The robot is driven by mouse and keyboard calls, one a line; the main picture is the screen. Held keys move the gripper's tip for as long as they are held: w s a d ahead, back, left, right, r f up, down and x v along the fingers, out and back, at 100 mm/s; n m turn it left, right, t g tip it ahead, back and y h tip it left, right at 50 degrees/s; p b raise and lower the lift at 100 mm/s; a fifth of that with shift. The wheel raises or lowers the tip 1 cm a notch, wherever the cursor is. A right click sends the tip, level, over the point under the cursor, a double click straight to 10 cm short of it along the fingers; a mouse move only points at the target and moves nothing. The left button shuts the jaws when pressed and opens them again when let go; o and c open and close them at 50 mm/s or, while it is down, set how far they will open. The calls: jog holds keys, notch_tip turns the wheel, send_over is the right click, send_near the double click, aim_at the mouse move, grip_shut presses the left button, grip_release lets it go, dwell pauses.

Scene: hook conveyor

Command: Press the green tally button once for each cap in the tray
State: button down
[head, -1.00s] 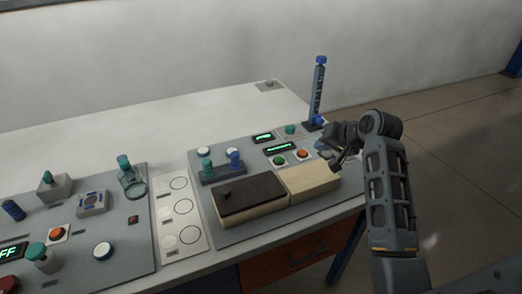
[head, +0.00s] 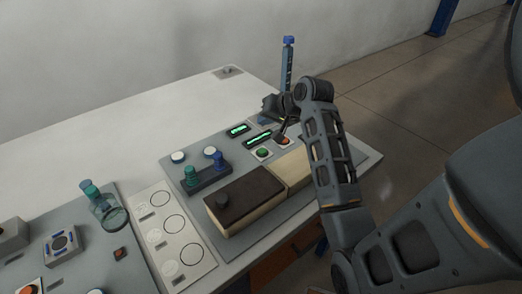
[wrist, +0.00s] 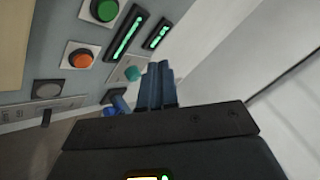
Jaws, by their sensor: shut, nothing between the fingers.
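The green button (head: 263,153) sits on the grey panel, and it also shows at the top of the wrist view (wrist: 104,10). An orange button (head: 285,141) is beside it, also in the wrist view (wrist: 80,60). My gripper (head: 279,138) appears near the orange button in the head view; contact cannot be told. Its shut, empty fingers (wrist: 157,68) show in the wrist view. A box with a dark top (head: 240,190) adjoins a pale wooden block (head: 290,167); no caps show inside either, and I cannot tell which is the tray.
A small rack (head: 207,179) holds a teal and a blue piece. Two lit displays (head: 258,138) are behind the buttons. A tall post with a blue top (head: 287,65) stands behind my gripper. The table's back left is clear.

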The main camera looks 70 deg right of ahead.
jog(key=b, duration=0.5)
send_over(262, 149)
jog(key=s, duration=0.1)
jog(key=f, duration=0.6)
jog(key=shift+s+a+f, duration=0.15)
jog(key=shift+a, duration=0.2)
jog(key=shift+f+b, duration=0.65)
jog(key=shift+f, duration=0.55)
jog(key=shift+f, duration=0.1)
jog(key=shift+f, duration=0.3)
jog(key=shift+f, duration=0.25)
dwell(0.5)
jog(key=shift+s+a+f, duration=0.15)
jog(key=shift+s+f, duration=0.05)
jog(key=shift+f, duration=0.55)
dwell(0.4)
jog(key=shift+r, duration=0.15)
jog(key=shift+s+r+p, duration=0.1)
jog(key=shift+r+p, duration=0.5)
jog(key=shift+p, duration=0.15)
jog(key=shift+r, duration=0.1)
